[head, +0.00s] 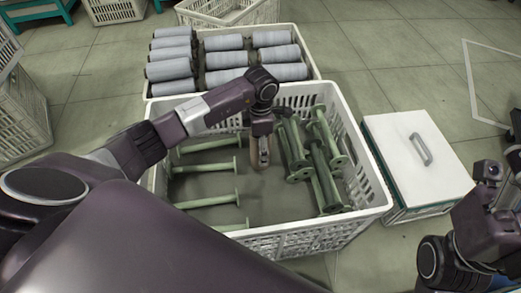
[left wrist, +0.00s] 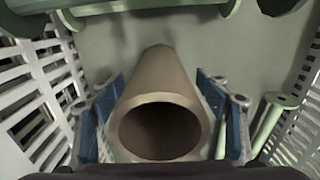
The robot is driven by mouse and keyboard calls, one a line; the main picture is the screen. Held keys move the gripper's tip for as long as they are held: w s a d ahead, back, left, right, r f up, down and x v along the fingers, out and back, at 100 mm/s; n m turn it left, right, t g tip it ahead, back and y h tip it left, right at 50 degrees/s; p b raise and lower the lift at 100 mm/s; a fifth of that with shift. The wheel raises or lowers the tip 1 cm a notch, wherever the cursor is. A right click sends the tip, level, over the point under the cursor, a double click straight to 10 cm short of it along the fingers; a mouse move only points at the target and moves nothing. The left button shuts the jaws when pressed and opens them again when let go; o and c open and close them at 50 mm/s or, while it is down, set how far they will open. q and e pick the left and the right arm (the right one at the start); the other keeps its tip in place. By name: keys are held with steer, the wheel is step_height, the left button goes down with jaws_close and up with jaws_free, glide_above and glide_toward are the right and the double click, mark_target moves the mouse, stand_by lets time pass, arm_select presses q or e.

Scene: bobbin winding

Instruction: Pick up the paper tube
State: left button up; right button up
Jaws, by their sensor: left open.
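The brown hollow paper tube (left wrist: 162,85) shows in the left wrist view with its open end facing the camera. It lies between the two blue-padded fingers of my left gripper (left wrist: 160,118), with one finger on each side. My left gripper (head: 262,152) is open, and a narrow gap seems to show beside the tube. In the head view the gripper is down inside the white crate (head: 315,238) and hides most of the tube. My right arm is at the lower right of the head view, and its finger state is unclear.
Several green bobbins (head: 208,202) lie at the left of the crate and more (head: 322,150) at the right. Behind is a crate of grey thread spools (head: 225,60). A white-lidded box (head: 415,150) stands to the right. Crate walls rise around my left gripper.

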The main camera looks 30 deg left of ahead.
arm_select(q)
steer(key=shift+c, duration=0.5)
steer(key=shift+r, duration=0.1)
steer(key=c, duration=1.2)
steer(key=shift+o, duration=0.2)
steer(key=shift+r, duration=0.1)
